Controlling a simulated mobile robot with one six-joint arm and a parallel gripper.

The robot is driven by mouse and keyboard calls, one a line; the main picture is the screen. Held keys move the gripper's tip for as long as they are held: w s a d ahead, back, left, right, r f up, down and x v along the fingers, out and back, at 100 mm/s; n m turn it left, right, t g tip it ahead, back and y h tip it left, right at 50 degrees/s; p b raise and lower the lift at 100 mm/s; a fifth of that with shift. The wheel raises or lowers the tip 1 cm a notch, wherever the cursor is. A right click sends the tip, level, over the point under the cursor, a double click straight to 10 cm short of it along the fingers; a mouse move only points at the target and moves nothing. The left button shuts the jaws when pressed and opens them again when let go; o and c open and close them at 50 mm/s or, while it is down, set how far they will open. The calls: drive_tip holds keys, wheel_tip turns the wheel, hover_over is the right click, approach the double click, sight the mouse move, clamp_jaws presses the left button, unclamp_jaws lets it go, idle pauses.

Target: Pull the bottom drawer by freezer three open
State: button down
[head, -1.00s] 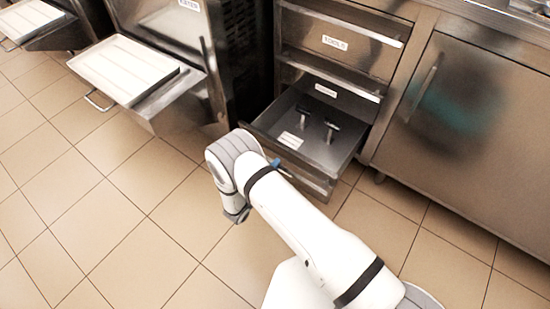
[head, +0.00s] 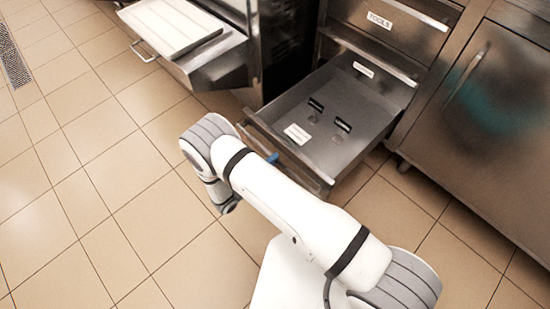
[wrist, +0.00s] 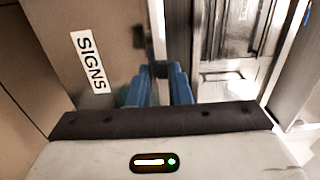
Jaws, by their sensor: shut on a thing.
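The bottom drawer (head: 352,150) is pulled well out of the steel cabinet, its inside showing from above. In it lie two small dark items (head: 316,104) and a white label or card (head: 297,134). In the head view a blue finger (head: 273,158) shows at the drawer's front edge; my arm covers the rest.
A closed drawer labelled TOOLS (head: 378,22) is above. A steel cabinet door (head: 485,120) is to the right. Tiled floor (head: 90,210) is clear at the front left.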

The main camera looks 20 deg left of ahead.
drive_tip(key=shift+s, duration=0.25)
drive_tip(key=c, duration=1.3)
unclamp_jaws()
drive_tip(key=shift+a, duration=0.1)
drive_tip(key=p+v, duration=0.1)
drive_tip(key=v, duration=0.6)
drive_tip(key=shift+s+a, duration=0.15)
drive_tip(key=shift+s, duration=0.15)
